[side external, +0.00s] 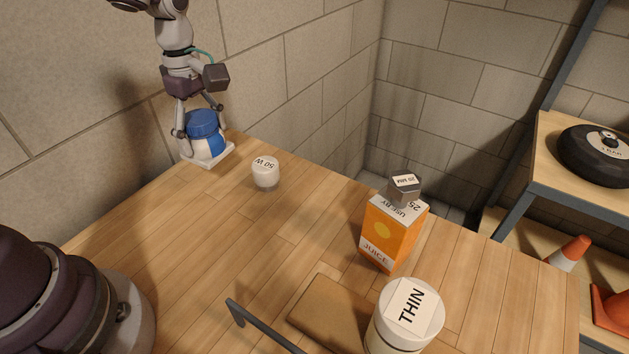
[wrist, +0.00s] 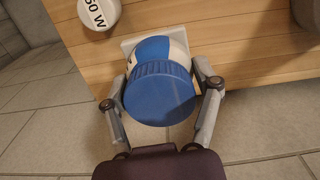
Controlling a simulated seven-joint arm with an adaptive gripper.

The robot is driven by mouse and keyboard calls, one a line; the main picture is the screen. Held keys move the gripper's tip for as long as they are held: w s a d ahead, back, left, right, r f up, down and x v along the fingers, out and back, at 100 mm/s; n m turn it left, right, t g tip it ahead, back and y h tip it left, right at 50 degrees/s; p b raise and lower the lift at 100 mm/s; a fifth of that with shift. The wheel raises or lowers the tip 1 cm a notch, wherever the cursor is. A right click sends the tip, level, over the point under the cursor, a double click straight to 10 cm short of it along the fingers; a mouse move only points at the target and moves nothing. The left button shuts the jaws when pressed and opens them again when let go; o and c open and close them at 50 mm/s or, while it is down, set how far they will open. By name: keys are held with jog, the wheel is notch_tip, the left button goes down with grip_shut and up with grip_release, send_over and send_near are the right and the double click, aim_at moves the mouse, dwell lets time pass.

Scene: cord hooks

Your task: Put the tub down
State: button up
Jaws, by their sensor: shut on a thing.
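The tub (side external: 207,142) is white and blue with a ribbed blue lid, and it stands upright at the far left edge of the table. My gripper (side external: 200,136) points down with its fingers on either side of the tub, shut on it. In the wrist view the tub's blue lid (wrist: 158,93) fills the space between the fingers. A thin white square plate (side external: 214,158) shows under the tub at the table's edge. I cannot tell whether the tub's base touches it.
A white "50 W" cylinder (side external: 265,173) stands near the tub. The middle of the table is clear.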

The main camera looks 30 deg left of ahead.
jog(key=s+d+f+m, duration=0.1)
jog(key=d+f, duration=0.1)
jog(key=d, duration=1.3)
jog(key=f, duration=0.7)
jog(key=shift+s+d+f, duration=0.15)
jog(key=shift+d+f, duration=0.05)
jog(key=shift+f, duration=0.1)
jog(key=o, duration=1.2)
